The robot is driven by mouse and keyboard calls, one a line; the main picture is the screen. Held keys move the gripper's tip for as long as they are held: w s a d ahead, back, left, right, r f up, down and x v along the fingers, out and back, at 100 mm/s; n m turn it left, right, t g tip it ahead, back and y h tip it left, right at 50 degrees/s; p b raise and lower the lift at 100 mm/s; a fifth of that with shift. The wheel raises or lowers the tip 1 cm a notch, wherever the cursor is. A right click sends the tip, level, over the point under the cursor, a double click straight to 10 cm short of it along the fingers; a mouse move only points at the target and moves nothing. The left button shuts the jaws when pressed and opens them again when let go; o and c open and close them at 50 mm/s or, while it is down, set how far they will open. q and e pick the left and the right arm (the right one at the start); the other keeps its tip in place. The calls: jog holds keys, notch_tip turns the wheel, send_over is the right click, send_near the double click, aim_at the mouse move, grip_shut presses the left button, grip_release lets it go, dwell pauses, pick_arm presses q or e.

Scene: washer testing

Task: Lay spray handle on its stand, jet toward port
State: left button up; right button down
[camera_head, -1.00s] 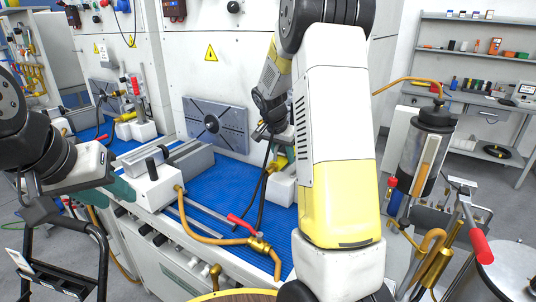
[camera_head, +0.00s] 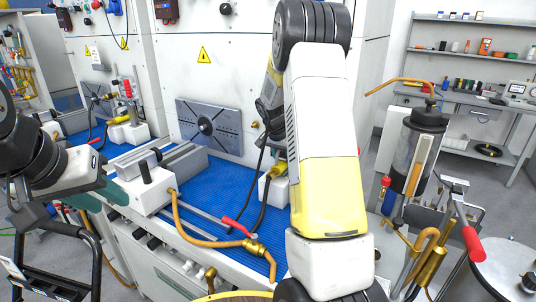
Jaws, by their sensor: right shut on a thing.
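My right gripper (camera_head: 273,127) is mostly hidden behind my own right arm, near the wall to the right of the grey slotted plate (camera_head: 222,128). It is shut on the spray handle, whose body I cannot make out. A black hose hangs from there to the blue mat. Below the gripper is a white block (camera_head: 277,191) with a yellow part (camera_head: 278,170) on top, perhaps the stand; my arm hides its right side. I cannot tell whether the handle touches it. My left gripper (camera_head: 30,215) is at the far left, away from these; its fingers are unclear.
The blue mat (camera_head: 215,185) has free room in front of the slotted plate. A brass valve with a red lever (camera_head: 240,232) and orange hose lies at the front edge. A metal canister (camera_head: 420,150) stands at right.

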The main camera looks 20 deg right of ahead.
jog(key=shift+f, duration=0.25)
jog(key=c, duration=0.8)
grip_release()
jog(key=shift+v, duration=3.9)
jog(key=shift+s+a+r, duration=0.1)
jog(key=shift+a, duration=0.05)
